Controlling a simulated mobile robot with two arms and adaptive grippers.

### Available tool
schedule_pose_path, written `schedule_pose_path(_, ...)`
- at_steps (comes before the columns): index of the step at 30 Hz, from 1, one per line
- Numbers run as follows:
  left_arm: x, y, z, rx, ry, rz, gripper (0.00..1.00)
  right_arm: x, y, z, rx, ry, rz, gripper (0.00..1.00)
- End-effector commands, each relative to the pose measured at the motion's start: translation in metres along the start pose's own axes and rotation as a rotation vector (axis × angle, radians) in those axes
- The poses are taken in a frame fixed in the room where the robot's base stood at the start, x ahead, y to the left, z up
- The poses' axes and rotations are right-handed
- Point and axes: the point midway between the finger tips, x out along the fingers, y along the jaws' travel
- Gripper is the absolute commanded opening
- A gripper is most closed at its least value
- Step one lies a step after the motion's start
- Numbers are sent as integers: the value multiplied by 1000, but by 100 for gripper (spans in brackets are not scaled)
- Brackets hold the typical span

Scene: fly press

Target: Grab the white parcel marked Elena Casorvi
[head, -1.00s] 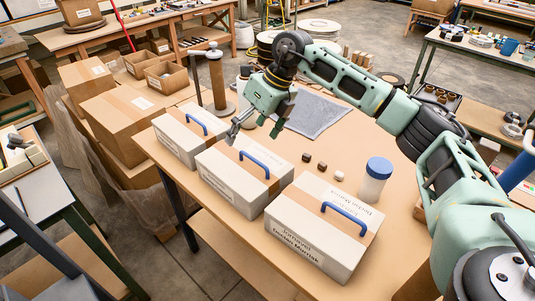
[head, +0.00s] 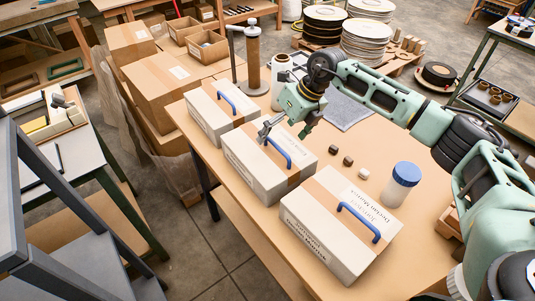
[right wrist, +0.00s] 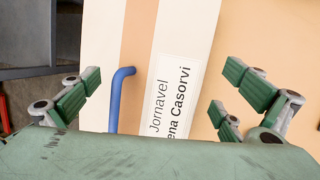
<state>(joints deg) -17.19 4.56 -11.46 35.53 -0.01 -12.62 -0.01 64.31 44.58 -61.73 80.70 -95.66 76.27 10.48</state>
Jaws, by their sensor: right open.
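Three white parcels with tan bands and blue handles stand in a row on the table. The wrist view shows a white parcel (right wrist: 197,35) whose label (right wrist: 172,100) reads "Jornavel" and "...ena Casorvi"; its first letters are hidden. It appears to be the middle parcel (head: 250,166) in the head view, where its label is not readable. My right gripper (head: 285,132) is open and empty above this parcel's far part, near its blue handle (head: 279,152). In the wrist view the handle (right wrist: 115,98) lies between the spread fingers, left of centre. My left gripper is not in view.
The near parcel (head: 315,238) bears another name. The far parcel (head: 208,118) stands behind the middle one. A blue-lidded jar (head: 399,186) and small blocks (head: 348,161) stand to the right. A post (head: 253,55) and a pale canister (head: 283,72) stand behind. Bare tabletop (head: 365,140) lies between.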

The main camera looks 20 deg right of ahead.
Motion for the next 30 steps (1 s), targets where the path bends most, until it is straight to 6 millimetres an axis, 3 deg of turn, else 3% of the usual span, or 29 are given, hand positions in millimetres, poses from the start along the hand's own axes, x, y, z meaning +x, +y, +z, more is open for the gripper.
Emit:
schedule_pose_path(5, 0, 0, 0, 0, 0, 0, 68, 0, 0, 0, 0, 0, 0, 100)
schedule_pose_path(30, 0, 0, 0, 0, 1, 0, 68, 0, 0, 0, 2, -1, 1, 26)
